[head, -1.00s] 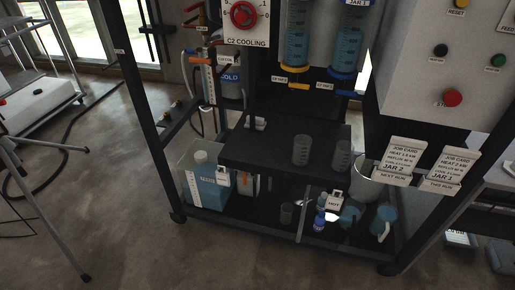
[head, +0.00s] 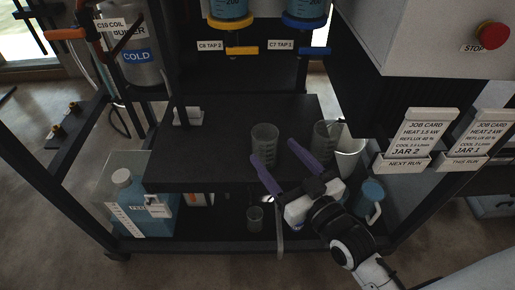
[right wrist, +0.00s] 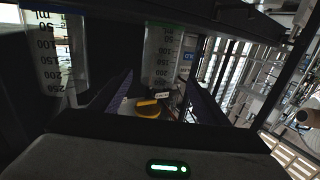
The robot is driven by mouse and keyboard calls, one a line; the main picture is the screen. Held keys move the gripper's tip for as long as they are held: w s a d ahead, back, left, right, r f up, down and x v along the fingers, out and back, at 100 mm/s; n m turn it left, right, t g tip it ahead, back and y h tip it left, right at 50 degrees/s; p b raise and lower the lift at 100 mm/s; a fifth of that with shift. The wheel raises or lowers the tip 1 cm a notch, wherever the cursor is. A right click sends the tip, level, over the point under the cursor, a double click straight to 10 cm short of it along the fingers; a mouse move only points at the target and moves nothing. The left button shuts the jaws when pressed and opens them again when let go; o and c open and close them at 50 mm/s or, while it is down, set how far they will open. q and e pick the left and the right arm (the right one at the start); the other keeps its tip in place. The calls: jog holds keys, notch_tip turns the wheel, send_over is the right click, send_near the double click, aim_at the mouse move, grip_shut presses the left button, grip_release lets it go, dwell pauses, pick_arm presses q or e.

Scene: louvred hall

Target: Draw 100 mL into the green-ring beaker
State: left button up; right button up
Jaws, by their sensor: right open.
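Two clear graduated beakers stand upright on the dark shelf: a left one (head: 264,140) and a right one (head: 325,138). Above the shelf hang the yellow tap 2 (head: 241,50) and blue tap 1 (head: 306,52), under jars of blue liquid (head: 228,8). My left gripper is out of view.
A white bucket (head: 348,150) stands right of the beakers. A small beaker (head: 255,218), a blue jug (head: 369,202) and a blue-filled container (head: 140,208) are on the lower deck. Job cards (head: 420,135) hang at right.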

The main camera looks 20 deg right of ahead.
aim_at(259, 129)
jog(key=x, duration=0.2)
jog(key=r+x, duration=0.1)
jog(key=x, duration=0.1)
jog(key=shift+w, duration=0.4)
jog(key=shift+b+x, duration=0.8)
jog(key=shift+x, duration=2.1)
jog(key=shift+r, duration=0.1)
jog(key=c, duration=1.2)
